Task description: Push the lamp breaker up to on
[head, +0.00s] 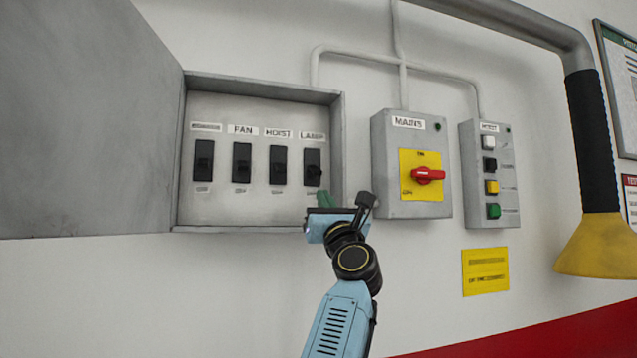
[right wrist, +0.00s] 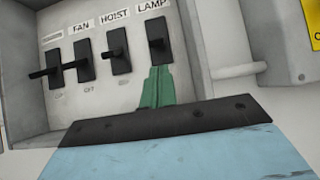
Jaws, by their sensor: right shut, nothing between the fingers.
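The lamp breaker (head: 312,160) is a black switch under the LAMP label, rightmost in the row inside the open grey panel. It also shows in the right wrist view (right wrist: 158,32), with a small dark lever near its middle; I cannot tell the lever's position for certain. My right gripper (head: 323,199) is shut and empty, with its green fingers pressed together. In the right wrist view the green fingers (right wrist: 159,72) point up at the lower end of the lamp breaker, just below its lever. I cannot tell whether they touch. My left gripper is out of view.
The hoist breaker (head: 278,165), fan breaker (head: 242,163) and another breaker (head: 204,160) stand to the left. The panel door (head: 85,120) hangs open at left. The mains box (head: 383,165) with a red handle and a hoist button box (head: 470,175) are to the right.

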